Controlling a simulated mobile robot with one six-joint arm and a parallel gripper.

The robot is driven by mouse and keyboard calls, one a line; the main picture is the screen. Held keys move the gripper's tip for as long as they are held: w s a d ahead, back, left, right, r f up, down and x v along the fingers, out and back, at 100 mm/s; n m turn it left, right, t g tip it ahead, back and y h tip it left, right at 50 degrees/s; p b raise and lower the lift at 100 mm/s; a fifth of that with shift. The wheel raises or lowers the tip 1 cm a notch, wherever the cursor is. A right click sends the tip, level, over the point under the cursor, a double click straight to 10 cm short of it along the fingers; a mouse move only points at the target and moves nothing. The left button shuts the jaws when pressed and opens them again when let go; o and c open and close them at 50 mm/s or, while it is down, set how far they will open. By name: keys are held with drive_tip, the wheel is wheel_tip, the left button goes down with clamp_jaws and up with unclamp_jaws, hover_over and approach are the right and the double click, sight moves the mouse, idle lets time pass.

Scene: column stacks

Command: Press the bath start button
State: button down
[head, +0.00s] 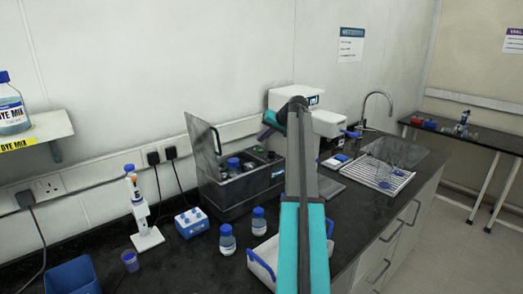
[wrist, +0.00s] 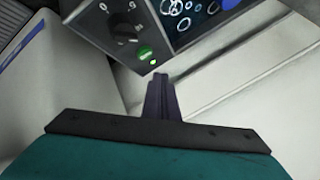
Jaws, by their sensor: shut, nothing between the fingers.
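The bath (head: 235,208) is a dark box with a raised clear lid, standing against the back wall and holding blue-capped bottles. Its dark control panel (wrist: 112,32) shows in the wrist view, with dials and a round green button (wrist: 145,53). A small bright green light (wrist: 153,62) is beside the button. My gripper (wrist: 160,77) is shut and empty, with its fingertips just below the button in the picture; I cannot tell the gap in depth.
A white machine (head: 292,98) stands close behind my arm. A pipette stand (head: 147,238), a blue tube rack (head: 191,223), two bottles (head: 227,240) and a white tray (head: 262,268) are on the dark worktop (head: 190,265).

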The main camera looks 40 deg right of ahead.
drive_tip(key=shift+r+p, duration=0.45)
drive_tip(key=shift+r, duration=0.9)
drive_tip(key=shift+f, duration=0.1)
